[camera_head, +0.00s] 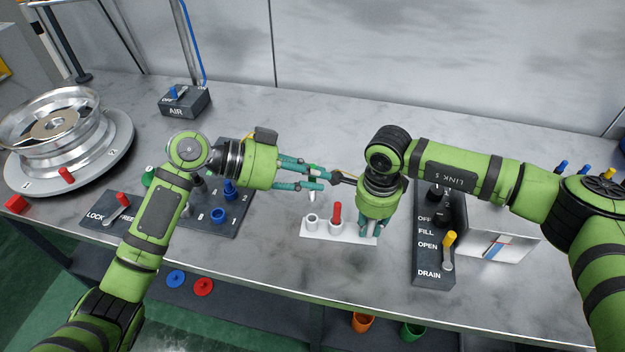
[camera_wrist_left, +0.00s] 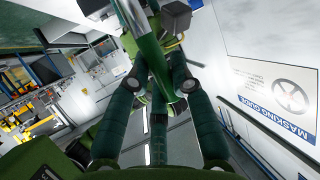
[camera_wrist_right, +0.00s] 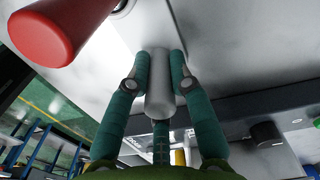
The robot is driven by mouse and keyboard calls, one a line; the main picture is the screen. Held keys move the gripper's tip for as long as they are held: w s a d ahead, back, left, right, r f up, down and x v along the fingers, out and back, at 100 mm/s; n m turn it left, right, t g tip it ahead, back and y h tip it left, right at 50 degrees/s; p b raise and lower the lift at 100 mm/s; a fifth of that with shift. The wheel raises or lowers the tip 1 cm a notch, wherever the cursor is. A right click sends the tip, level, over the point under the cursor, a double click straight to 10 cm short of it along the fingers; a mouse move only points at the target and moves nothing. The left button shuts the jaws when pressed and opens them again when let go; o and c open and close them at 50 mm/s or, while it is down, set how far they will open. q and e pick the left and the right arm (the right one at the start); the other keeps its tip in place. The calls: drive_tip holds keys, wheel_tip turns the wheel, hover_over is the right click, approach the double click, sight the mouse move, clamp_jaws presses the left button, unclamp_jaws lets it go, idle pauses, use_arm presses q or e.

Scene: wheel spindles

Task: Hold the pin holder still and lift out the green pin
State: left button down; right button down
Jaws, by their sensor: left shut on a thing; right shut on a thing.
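The white pin holder (camera_head: 311,234) lies on the bench near its front edge. A red pin (camera_head: 337,212) stands in its middle socket; its red end also shows in the right wrist view (camera_wrist_right: 52,30). My left gripper (camera_head: 318,179) is shut on the green pin (camera_wrist_left: 150,50), whose top (camera_head: 313,167) shows between the fingers in the head view. The pin appears to be above the left socket (camera_head: 312,220), which looks empty. My right gripper (camera_wrist_right: 158,80) points down, shut on the holder's white right-hand post (camera_wrist_right: 160,92). That post is hidden by the fingers in the head view.
A dark fill and drain panel (camera_head: 430,262) stands close on the right. A wheel (camera_head: 55,130) sits on a round stand at far left.

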drive_tip(key=c, duration=1)
unclamp_jaws()
wheel_tip(320, 180, up, 12)
